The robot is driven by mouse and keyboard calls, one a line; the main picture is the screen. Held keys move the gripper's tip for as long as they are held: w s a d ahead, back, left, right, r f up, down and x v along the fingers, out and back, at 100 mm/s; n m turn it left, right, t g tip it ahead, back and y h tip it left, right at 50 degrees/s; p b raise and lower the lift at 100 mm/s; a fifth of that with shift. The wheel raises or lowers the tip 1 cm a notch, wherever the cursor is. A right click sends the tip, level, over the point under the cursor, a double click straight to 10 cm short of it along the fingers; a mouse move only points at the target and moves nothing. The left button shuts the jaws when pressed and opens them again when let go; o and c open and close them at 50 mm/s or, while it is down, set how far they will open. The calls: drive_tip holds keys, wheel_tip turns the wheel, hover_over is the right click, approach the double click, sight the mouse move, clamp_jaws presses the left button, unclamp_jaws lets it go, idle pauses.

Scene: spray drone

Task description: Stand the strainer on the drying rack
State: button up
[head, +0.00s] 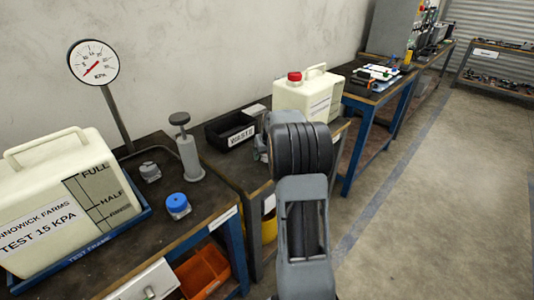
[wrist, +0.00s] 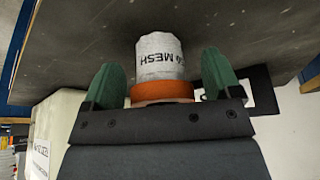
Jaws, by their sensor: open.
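The strainer (wrist: 160,60) shows in the wrist view as a pale mesh cylinder with "MESH" printed on it and an orange collar (wrist: 161,91) at its near end. My gripper (wrist: 163,78) has its two green fingers apart, one on each side of the strainer. Small gaps show between the fingers and the mesh, so it does not look gripped. The strainer is in front of a dark bench top (wrist: 60,45); I cannot tell whether it touches it. In the head view my arm hides the gripper and strainer. I cannot make out the drying rack in either view.
A cream jug with a red cap (head: 305,95) and a black labelled bin (head: 232,131) stand near my arm. On the left bench are a large cream tank (head: 50,205), a dial gauge (head: 94,62), a grey pump (head: 188,150) and a blue-topped cap (head: 177,205). The floor at right is clear.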

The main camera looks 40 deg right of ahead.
drive_tip(key=p+v, duration=0.2)
drive_tip(key=v, duration=0.9)
drive_tip(key=s+a+r+n, duration=0.1)
drive_tip(key=s+a, duration=0.5)
drive_tip(key=a, duration=0.8)
drive_tip(key=s+a+f+n, duration=0.1)
drive_tip(key=s+a+f, duration=0.1)
drive_tip(key=s+a, duration=0.3)
drive_tip(key=s+a+f+n+g+y, duration=0.1)
drive_tip(key=s+a+f, duration=0.1)
drive_tip(key=s+a, duration=0.4)
drive_tip(key=s, duration=0.3)
drive_tip(key=shift+s+f, duration=0.3)
drive_tip(key=shift+f, duration=0.1)
drive_tip(key=shift+a, duration=0.15)
